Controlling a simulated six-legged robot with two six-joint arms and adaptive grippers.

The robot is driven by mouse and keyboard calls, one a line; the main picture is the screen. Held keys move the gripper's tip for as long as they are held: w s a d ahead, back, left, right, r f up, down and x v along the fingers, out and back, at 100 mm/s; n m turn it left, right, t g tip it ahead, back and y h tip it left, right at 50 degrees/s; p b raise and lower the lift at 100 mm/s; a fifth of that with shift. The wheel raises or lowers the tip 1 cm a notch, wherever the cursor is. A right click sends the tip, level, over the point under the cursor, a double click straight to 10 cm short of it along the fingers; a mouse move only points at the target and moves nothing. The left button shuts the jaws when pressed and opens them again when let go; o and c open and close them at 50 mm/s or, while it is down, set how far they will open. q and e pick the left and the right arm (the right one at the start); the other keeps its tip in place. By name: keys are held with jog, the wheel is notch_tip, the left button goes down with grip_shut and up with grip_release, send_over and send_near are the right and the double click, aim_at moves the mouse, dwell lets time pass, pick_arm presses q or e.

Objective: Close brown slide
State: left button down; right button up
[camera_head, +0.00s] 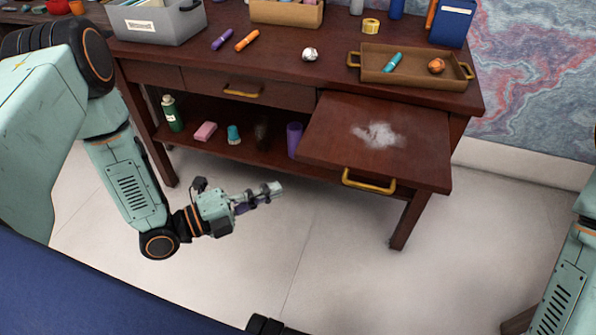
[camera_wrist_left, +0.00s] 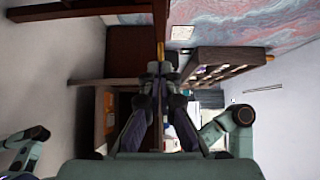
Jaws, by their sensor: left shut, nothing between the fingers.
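The brown slide (camera_head: 345,130) is a flat wooden board pulled out from the right front of the desk (camera_head: 290,75), with a white powdery patch (camera_head: 378,135) on top. A brass handle (camera_head: 368,182) is on its front edge. My left gripper (camera_head: 270,190) is shut and empty, to the left of the slide and apart from its handle, over the floor in front of the desk. In the left wrist view its fingers (camera_wrist_left: 160,75) meet, with brown wood beyond them. My right gripper is not in view; only part of my right arm shows at the right edge.
A closed drawer with a brass handle (camera_head: 242,92) is left of the slide. The shelf below holds a green bottle (camera_head: 172,113), a pink block (camera_head: 205,132) and a purple cup (camera_head: 294,138). A tray (camera_head: 413,66) stands on the desk behind the slide. The floor in front is clear.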

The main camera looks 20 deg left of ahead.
aim_at(316, 163)
pick_arm(q)
jog(key=w+d, duration=0.1)
jog(key=w, duration=0.1)
jog(key=w+d+b, duration=0.1)
jog(key=w, duration=0.1)
jog(key=w+d+b, duration=0.1)
jog(key=w+d, duration=0.1)
jog(key=w, duration=0.1)
jog(key=shift+w, duration=0.45)
jog(key=shift+w+b, duration=0.15)
jog(key=shift+b, duration=0.15)
